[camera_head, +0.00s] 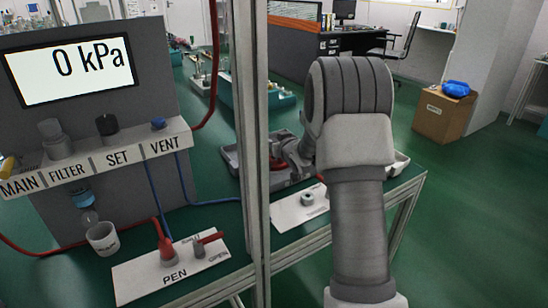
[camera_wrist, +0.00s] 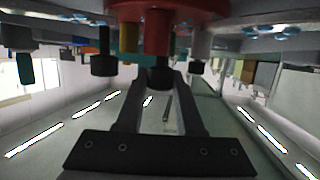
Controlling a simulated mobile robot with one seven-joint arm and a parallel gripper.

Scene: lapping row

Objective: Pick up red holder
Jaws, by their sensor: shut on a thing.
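The red holder (camera_wrist: 185,10) fills the top middle of the wrist view as a round red body with a red stem coming down. My gripper (camera_wrist: 158,72) is shut on it, its two dark fingers on either side of the stem's lower end. In the head view, a red part (camera_head: 279,164) shows at the grey tray-like machine, just left of my arm. My arm hides the fingers and most of the holder there, and I cannot tell whether the holder is clear of its support.
A frame post (camera_head: 256,150) stands just left of my arm. A white board with a small ring (camera_head: 307,199) lies in front of the machine. The panel at left has a display (camera_head: 70,68) reading 0 kPa. A white cup (camera_head: 102,239) and red PEN valve (camera_head: 166,245) are below.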

